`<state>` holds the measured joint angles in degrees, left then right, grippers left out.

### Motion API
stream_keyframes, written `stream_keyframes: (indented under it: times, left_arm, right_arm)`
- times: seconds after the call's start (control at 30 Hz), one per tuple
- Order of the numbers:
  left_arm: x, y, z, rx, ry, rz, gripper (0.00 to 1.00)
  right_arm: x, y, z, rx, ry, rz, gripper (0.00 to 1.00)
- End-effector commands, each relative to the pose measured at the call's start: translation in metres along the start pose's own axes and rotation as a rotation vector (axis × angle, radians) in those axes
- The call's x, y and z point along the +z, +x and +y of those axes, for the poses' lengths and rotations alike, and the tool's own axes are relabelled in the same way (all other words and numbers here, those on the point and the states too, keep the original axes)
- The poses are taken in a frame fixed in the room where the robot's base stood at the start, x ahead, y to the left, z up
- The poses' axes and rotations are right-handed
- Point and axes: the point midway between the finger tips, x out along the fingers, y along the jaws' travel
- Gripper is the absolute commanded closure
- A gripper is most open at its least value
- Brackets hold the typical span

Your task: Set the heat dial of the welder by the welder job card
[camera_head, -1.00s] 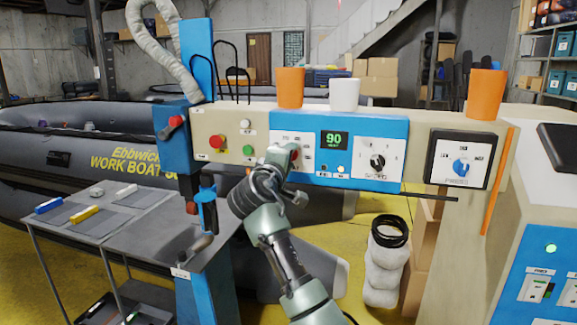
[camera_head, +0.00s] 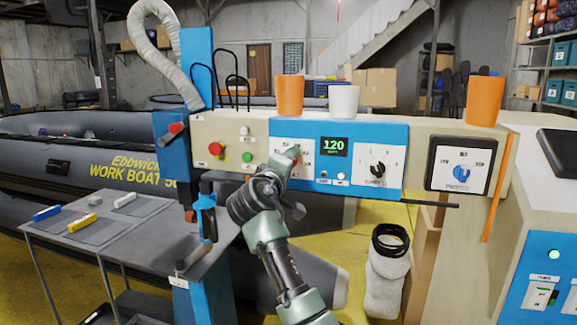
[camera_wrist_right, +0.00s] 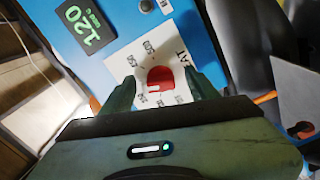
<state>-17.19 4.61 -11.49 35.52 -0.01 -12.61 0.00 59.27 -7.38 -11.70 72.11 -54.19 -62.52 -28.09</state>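The welder's control panel (camera_head: 390,135) is blue with a green display (camera_head: 334,146) reading 120. The display also shows in the right wrist view (camera_wrist_right: 84,22). The red heat dial (camera_wrist_right: 160,80) sits on a white scale plate (camera_wrist_right: 150,50) with printed numbers. In the head view it is mostly hidden by my gripper. My right gripper (camera_wrist_right: 160,88) has one finger on each side of the dial, with small gaps visible on both sides. In the head view the right gripper (camera_head: 292,158) is at the panel's left part. I cannot make out the job card. My left gripper is not in view.
A black dial (camera_head: 377,169) and a blue dial (camera_head: 461,174) are to the right. Red (camera_head: 215,149) and green (camera_head: 247,156) buttons are to the left. Orange (camera_head: 290,96) and white (camera_head: 344,100) cups stand on top. A grey table (camera_head: 150,235) holds small coloured blocks.

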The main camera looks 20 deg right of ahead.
Motion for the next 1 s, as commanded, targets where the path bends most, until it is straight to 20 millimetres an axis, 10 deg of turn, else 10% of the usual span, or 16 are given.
stream_keyframes:
  times: [0.33, 1.0]
  left_arm:
    - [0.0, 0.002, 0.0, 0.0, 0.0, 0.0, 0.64]
    - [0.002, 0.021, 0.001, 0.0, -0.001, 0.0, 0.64]
  right_arm:
    - [-0.001, -0.005, 0.0, 0.003, 0.002, 0.003, 0.41]
    - [0.0, -0.079, 0.0, 0.001, 0.0, 0.001, 0.41]
